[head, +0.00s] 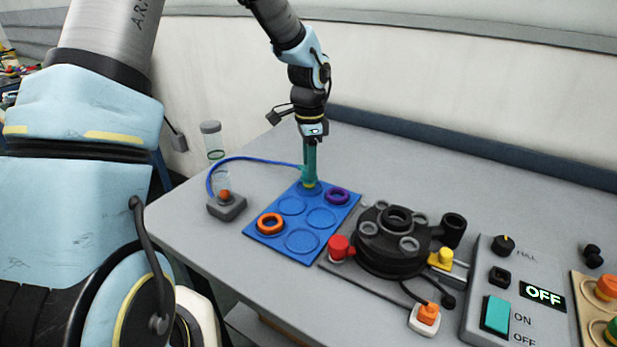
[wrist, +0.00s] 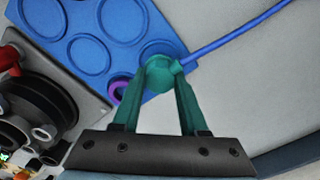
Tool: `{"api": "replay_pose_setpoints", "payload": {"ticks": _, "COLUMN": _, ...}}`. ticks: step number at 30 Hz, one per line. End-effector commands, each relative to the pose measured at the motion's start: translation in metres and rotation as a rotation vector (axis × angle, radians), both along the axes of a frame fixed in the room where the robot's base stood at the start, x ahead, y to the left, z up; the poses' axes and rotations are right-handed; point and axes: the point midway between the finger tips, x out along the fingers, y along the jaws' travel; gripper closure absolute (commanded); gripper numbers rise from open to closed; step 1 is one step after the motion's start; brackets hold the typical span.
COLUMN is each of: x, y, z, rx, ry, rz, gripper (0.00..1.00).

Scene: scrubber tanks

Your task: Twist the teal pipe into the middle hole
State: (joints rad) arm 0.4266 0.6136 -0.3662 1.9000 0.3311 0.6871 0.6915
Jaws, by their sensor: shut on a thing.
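The teal pipe (head: 310,181) is at the back corner of the blue tray (head: 265,238), at or just above the tray surface; I cannot tell if it touches. A blue hose (head: 235,160) runs from it. My gripper (head: 309,168) points straight down over that corner and is shut on the pipe. In the wrist view the pipe (wrist: 160,77) sits between the teal fingertips of my gripper (wrist: 161,66). The middle hole (head: 397,215) seems to be the raised opening at the centre of the black round unit (head: 385,258), right of the tray.
A purple ring (head: 338,196) lies just right of the pipe, and an orange ring (head: 270,224) sits on the tray's left. The hose ends at a grey box (head: 227,208). A red knob (head: 340,247), yellow part (head: 441,258) and switch panel (head: 510,300) surround the black unit.

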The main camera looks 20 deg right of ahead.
Motion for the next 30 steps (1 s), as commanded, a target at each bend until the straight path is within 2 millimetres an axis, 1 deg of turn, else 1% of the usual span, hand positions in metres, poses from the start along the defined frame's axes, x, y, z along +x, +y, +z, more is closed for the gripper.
{"api": "replay_pose_setpoints", "payload": {"ticks": 5, "x": 0.000, "y": 0.000, "z": 0.006, "rx": 0.000, "ry": -0.001, "rz": 0.000, "gripper": 1.00}}
{"api": "replay_pose_setpoints", "payload": {"ticks": 27, "x": 0.000, "y": 0.000, "z": 0.049, "rx": 0.000, "ry": 0.000, "rz": 0.000, "gripper": 1.00}}
{"api": "replay_pose_setpoints", "payload": {"ticks": 30, "x": 0.000, "y": 0.000, "z": 0.051, "rx": 0.000, "ry": 0.000, "rz": 0.001, "gripper": 1.00}}
